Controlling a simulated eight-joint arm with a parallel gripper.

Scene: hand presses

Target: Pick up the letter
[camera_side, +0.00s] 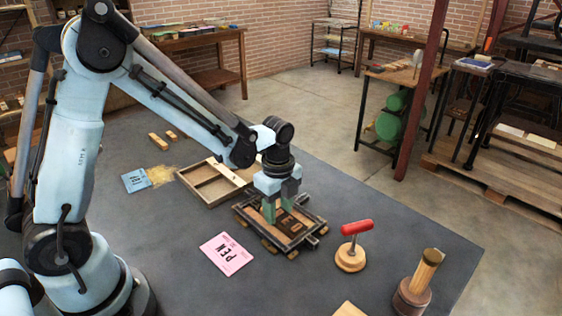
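My gripper (279,207) points down over a dark wooden frame (312,238) on the grey table. Its two green fingers stand apart, with their tips low at the bed of the frame. Dark brown letter blocks (298,222) with pale letters lie in the bed, just right of and below the fingers. The fingers partly hide the left end of the row. I cannot tell whether a letter is between the fingers.
A pink card reading "PEN" (227,254) lies in front left of the frame. A shallow wooden tray (205,191) stands behind it, with a blue card (135,181) further left. A red-handled tool (352,248) and a wooden-handled stamp (415,290) stand at the right.

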